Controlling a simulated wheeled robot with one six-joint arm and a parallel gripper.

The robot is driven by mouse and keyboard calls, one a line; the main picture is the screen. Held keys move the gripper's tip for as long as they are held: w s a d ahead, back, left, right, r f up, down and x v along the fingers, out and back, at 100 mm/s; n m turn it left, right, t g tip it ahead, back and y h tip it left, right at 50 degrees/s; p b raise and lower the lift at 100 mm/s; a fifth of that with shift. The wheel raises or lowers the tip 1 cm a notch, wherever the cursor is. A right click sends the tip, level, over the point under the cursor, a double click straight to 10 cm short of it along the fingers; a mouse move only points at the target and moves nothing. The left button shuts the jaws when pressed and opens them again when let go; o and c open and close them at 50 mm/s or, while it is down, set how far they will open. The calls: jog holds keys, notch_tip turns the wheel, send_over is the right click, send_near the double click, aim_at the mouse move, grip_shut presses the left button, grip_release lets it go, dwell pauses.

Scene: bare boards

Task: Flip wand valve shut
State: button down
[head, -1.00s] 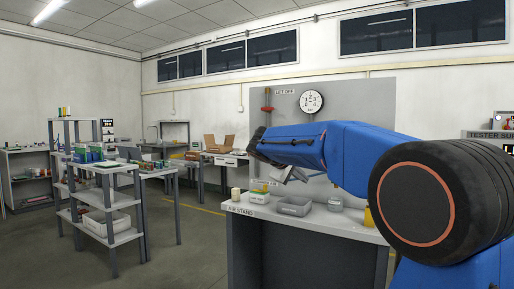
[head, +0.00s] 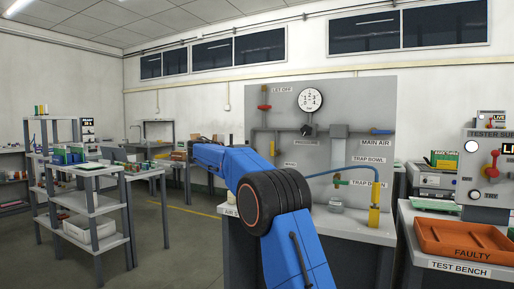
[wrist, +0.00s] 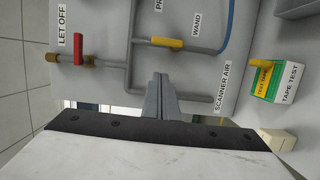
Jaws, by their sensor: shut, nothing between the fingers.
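The wand valve's yellow lever (wrist: 167,42) shows at the top of the wrist view, beside the WAND label (wrist: 196,25). It lies along its grey pipe, which meets a blue hose. My gripper (wrist: 160,80) is shut and empty. Its fingertips appear below the lever in the picture, with a gap between; I cannot tell their distance from the panel.
The red LET OFF handle (wrist: 78,47) is left of the fingers; the green-and-yellow TAPE TEST box (wrist: 277,82) is right. A blue MAIN AIR handle (head: 381,131), yellow cylinder (head: 374,216) and orange FAULTY tray (head: 468,240) are right. Open floor lies left.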

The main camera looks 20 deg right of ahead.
aim_at(273, 149)
jog(key=shift+w+a+r, duration=0.15)
jog(key=shift+w+a, duration=0.2)
jog(key=shift+w, duration=0.3)
jog(key=d, duration=1.1)
jog(key=shift+w+d, duration=0.3)
jog(key=shift+w, duration=0.15)
